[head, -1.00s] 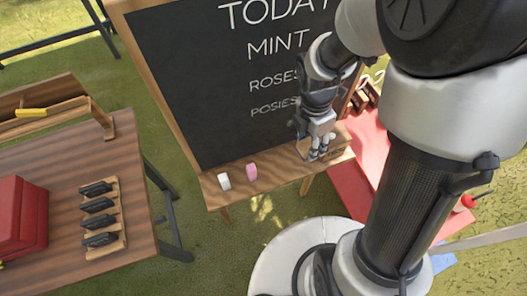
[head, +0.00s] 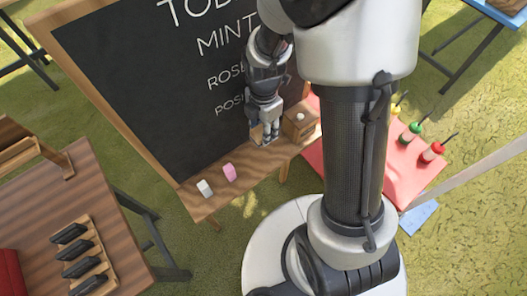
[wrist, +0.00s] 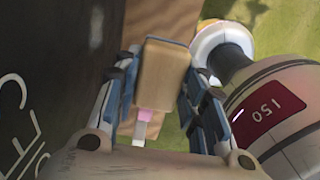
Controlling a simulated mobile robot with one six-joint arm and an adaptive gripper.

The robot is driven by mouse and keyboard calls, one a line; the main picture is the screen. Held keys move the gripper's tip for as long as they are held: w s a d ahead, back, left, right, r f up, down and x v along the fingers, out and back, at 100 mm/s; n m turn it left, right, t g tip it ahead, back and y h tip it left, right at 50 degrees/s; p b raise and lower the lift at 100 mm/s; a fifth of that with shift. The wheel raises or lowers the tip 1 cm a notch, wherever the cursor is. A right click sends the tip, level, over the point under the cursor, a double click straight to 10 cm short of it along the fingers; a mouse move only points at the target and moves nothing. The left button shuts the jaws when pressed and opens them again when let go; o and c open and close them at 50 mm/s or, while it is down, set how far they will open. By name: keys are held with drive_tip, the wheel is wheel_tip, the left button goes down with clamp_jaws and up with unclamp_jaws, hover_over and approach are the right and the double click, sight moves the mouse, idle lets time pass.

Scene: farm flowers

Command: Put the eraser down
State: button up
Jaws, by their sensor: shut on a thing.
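My gripper (head: 264,137) is just above the chalkboard's wooden ledge (head: 240,187), in front of the lower right part of the chalkboard (head: 150,85). In the wrist view my gripper (wrist: 160,90) is shut on a tan, block-shaped eraser (wrist: 163,72), which sits between the two fingers. In the head view the eraser is mostly hidden by the fingers. I cannot tell whether it touches the ledge.
A white chalk piece (head: 205,188) and a pink one (head: 229,172) lie on the ledge, left of my gripper. A wooden box (head: 300,123) stands on the ledge close to its right. The ledge between the pink piece and my gripper is clear. A red table (head: 365,165) with several bottles stands to the right.

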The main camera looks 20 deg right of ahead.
wheel_tip(320, 180, down, 12)
drive_tip(key=b, duration=0.3)
drive_tip(key=shift+f+b, duration=0.1)
drive_tip(key=shift+b, duration=0.2)
drive_tip(key=shift+f, duration=0.1)
drive_tip(key=o, duration=1.2)
